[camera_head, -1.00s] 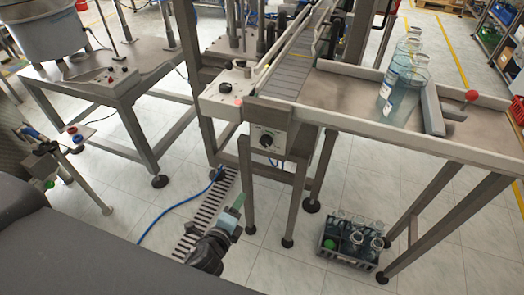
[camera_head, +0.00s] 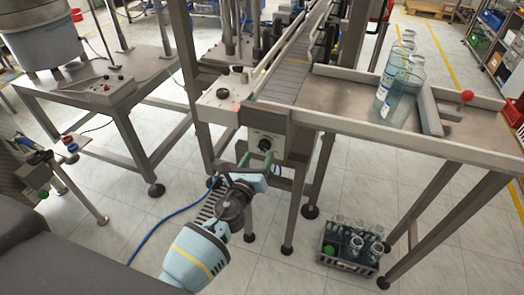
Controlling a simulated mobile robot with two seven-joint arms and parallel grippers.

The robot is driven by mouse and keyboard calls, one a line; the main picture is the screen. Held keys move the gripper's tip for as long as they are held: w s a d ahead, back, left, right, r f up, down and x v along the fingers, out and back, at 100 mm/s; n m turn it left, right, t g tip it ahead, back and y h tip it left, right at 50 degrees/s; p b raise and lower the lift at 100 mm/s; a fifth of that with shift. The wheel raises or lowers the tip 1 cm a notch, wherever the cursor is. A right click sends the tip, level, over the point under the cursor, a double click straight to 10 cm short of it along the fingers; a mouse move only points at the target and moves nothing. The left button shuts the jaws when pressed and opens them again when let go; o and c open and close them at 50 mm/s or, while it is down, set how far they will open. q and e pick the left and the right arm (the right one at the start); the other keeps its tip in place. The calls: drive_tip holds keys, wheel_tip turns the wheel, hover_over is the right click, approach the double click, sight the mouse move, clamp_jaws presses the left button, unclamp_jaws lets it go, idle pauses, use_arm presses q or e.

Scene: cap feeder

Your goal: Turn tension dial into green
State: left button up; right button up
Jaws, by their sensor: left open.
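The tension dial (camera_head: 265,144) is a black knob on a small grey box below the front end of the conveyor. Its scale is too small to read, so I cannot tell where the green zone is. My left gripper (camera_head: 257,160) is open, with greenish fingertips pointing up at the dial. It is just below and in front of the dial in the picture; I cannot tell whether it touches it. My right gripper is not in view.
A steel table (camera_head: 330,95) to the right bears large glass bottles (camera_head: 400,92) and a red-knobbed lever (camera_head: 466,97). A crate of bottles (camera_head: 350,245) stands on the floor. A second table (camera_head: 150,80) with a feeder bowl (camera_head: 40,40) is at left.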

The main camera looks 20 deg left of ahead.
sight(263, 148)
use_arm(q)
drive_tip(key=w, duration=0.3)
drive_tip(key=shift+w+f+b, duration=0.15)
drive_tip(key=shift+w+b, duration=0.1)
drive_tip(key=shift+b, duration=0.05)
drive_tip(key=shift+w, duration=0.2)
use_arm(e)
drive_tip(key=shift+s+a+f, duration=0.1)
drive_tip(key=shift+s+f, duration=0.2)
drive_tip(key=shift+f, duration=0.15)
use_arm(q)
drive_tip(key=shift+c, duration=1)
drive_tip(key=c, duration=0.8)
